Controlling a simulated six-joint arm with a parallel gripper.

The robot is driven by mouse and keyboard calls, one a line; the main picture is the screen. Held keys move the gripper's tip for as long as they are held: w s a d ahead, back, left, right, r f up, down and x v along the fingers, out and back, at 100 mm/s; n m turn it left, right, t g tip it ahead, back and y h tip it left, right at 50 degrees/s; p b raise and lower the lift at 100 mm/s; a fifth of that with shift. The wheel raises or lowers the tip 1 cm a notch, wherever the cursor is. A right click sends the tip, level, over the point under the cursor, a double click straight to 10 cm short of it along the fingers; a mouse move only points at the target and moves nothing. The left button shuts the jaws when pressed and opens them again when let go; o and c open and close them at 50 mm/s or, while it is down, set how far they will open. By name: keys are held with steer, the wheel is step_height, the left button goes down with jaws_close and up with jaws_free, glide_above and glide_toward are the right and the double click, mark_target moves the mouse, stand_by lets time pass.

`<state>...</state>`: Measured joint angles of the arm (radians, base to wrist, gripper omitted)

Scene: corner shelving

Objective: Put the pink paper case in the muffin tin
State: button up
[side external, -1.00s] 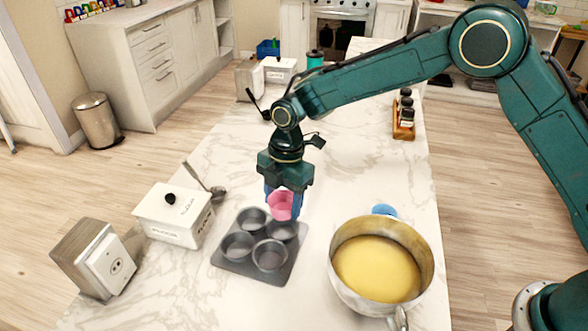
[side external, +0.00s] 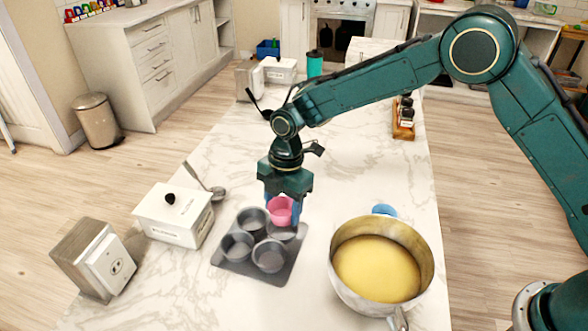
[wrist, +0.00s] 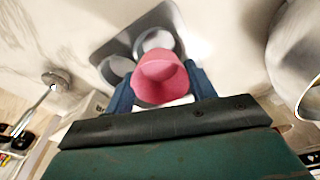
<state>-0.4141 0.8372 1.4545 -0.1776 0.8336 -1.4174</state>
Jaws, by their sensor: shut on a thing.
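The pink paper case (side external: 279,211) is held upright between the fingers of my gripper (side external: 284,208). The case also shows in the wrist view (wrist: 159,79), between the two blue fingers (wrist: 163,88). The dark grey muffin tin (side external: 230,262) lies on the counter with several round cups. In the side view the case overlaps the tin's far right cup (side external: 283,234), and its lower edge seems close to that cup's rim. I cannot tell whether it touches. In the wrist view the case and my gripper hide part of the tin (wrist: 106,53).
A large metal bowl of yellow batter (side external: 377,268) stands right of the tin, with a blue item (side external: 384,210) behind it. A white lidded box (side external: 172,216) and a spoon (side external: 207,183) lie to the left. The marble counter beyond my gripper is mostly clear.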

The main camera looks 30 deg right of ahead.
steer(key=shift+f, duration=1.95)
steer(key=shift+s+d+f, duration=0.1)
steer(key=shift+s+f, duration=0.05)
steer(key=shift+f, duration=0.7)
steer(key=o, duration=1)
steer(key=shift+o, duration=0.2)
step_height(320, 180, up, 16)
steer(key=w+d, duration=0.1)
steer(key=shift+w, duration=0.15)
steer(key=shift+d+f, duration=0.1)
